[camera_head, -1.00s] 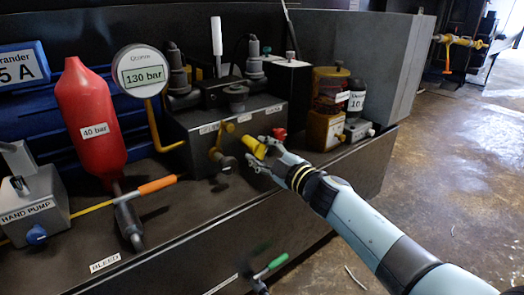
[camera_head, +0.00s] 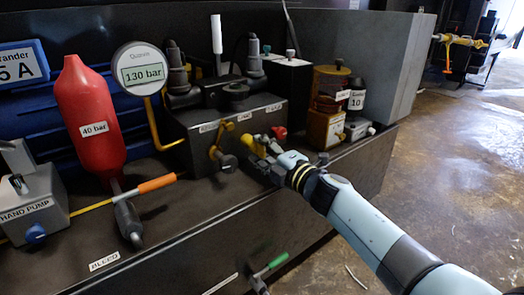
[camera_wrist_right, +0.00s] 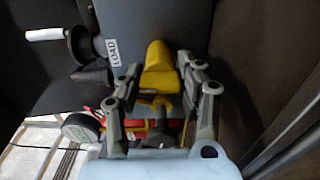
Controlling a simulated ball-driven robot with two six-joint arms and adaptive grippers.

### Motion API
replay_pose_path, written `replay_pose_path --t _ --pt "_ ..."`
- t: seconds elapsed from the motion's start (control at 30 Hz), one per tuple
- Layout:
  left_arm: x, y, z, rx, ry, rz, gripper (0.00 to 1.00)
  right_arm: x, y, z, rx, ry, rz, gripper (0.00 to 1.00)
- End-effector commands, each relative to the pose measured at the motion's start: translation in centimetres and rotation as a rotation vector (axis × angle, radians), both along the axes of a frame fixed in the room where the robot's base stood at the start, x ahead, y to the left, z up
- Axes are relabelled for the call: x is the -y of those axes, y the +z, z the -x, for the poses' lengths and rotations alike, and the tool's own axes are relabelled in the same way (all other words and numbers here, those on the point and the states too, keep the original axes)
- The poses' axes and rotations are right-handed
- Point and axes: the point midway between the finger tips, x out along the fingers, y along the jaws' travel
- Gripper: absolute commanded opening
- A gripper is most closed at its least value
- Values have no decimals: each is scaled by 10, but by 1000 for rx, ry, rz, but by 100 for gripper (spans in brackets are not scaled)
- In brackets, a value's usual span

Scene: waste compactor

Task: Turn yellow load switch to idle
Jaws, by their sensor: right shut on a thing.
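The yellow load switch (camera_head: 248,143) is on the front of the grey valve block (camera_head: 200,140), left of a red knob. My right gripper (camera_head: 262,152) is at the switch, its fingers shut on the yellow handle. In the right wrist view the yellow switch (camera_wrist_right: 158,65) shows between the two fingers of the gripper (camera_wrist_right: 162,82), with a LOAD label (camera_wrist_right: 113,52) to its left. The fingers partly cover the handle in the head view. My left gripper is not in view.
The red knob (camera_head: 279,132) sits close to the gripper. A brass valve (camera_head: 222,155) and an orange-handled lever (camera_head: 157,183) stand to the left. A 130 bar gauge (camera_head: 143,72) is above. A green-handled lever (camera_head: 272,264) is below. Open floor (camera_head: 450,190) lies to the right.

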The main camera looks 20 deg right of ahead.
Motion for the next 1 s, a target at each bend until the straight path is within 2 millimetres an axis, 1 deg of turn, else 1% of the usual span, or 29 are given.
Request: replay_pose_path --t 0.4,0.43,0.6,0.87,0.97,1.0 --pt "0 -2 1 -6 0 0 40 0 -3 1 -1 1 9 5" --pt "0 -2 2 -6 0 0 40 0 -3 1 -1 1 9 39" --pt "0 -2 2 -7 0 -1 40 0 -2 1 0 1 8 62" --pt "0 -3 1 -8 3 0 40 0 -1 1 1 0 7 62" --pt "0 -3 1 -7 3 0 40 3 -2 7 0 0 8 62" --pt "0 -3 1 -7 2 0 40 4 -2 12 0 0 8 62"
